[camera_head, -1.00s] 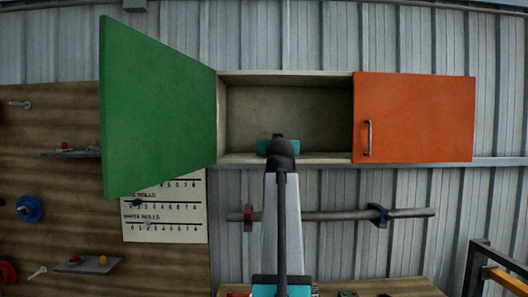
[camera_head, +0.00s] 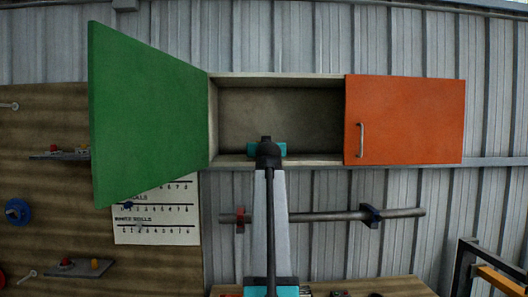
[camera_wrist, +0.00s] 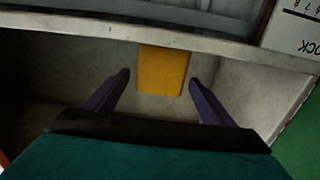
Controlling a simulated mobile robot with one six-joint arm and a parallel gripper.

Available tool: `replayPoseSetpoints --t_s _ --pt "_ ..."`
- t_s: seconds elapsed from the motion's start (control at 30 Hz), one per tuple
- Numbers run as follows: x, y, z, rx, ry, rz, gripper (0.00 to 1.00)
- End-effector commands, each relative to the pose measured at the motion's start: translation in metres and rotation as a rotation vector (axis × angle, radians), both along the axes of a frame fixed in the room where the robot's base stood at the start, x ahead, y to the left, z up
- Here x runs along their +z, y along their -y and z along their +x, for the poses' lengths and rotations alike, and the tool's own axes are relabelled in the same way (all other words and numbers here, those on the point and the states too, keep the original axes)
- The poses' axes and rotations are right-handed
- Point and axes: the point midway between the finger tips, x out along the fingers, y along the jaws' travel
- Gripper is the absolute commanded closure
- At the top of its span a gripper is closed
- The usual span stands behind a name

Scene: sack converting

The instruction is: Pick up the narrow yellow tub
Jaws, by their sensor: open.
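The narrow yellow tub (camera_wrist: 163,68) is in the wrist view, at top centre inside the cabinet, by its pale front edge. My gripper (camera_wrist: 160,79) is open, with one dark finger on each side of the tub and a gap between each finger and the tub. I cannot tell how deep the fingers reach along it. In the head view my arm ends at the open cabinet compartment (camera_head: 310,115), and the tub is hidden there behind my arm.
The green door (camera_head: 145,115) stands swung open at the left. The orange door (camera_head: 405,120) at the right is shut. The compartment's walls and lower lip (camera_head: 320,162) bound the space around my gripper. A horizontal bar (camera_head: 320,215) runs along the wall below.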

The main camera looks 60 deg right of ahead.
Motion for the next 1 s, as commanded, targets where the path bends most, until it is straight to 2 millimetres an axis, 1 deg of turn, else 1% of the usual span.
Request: replayPoseSetpoints --t_s 0.03,0.17,0.53,0.67,0.77,1.0 --pt "0.002 0.005 0.004 0.000 0.000 0.000 0.23" --pt "0.000 0.011 0.008 0.000 0.000 0.000 0.23" --pt "-0.001 0.011 0.009 0.001 0.000 0.000 0.23" --pt "0.000 0.014 0.012 0.002 0.000 0.000 0.23" --pt "0.001 0.019 0.016 0.002 -0.001 0.001 0.23" --pt "-0.001 0.039 0.031 0.003 -0.001 0.001 0.23"
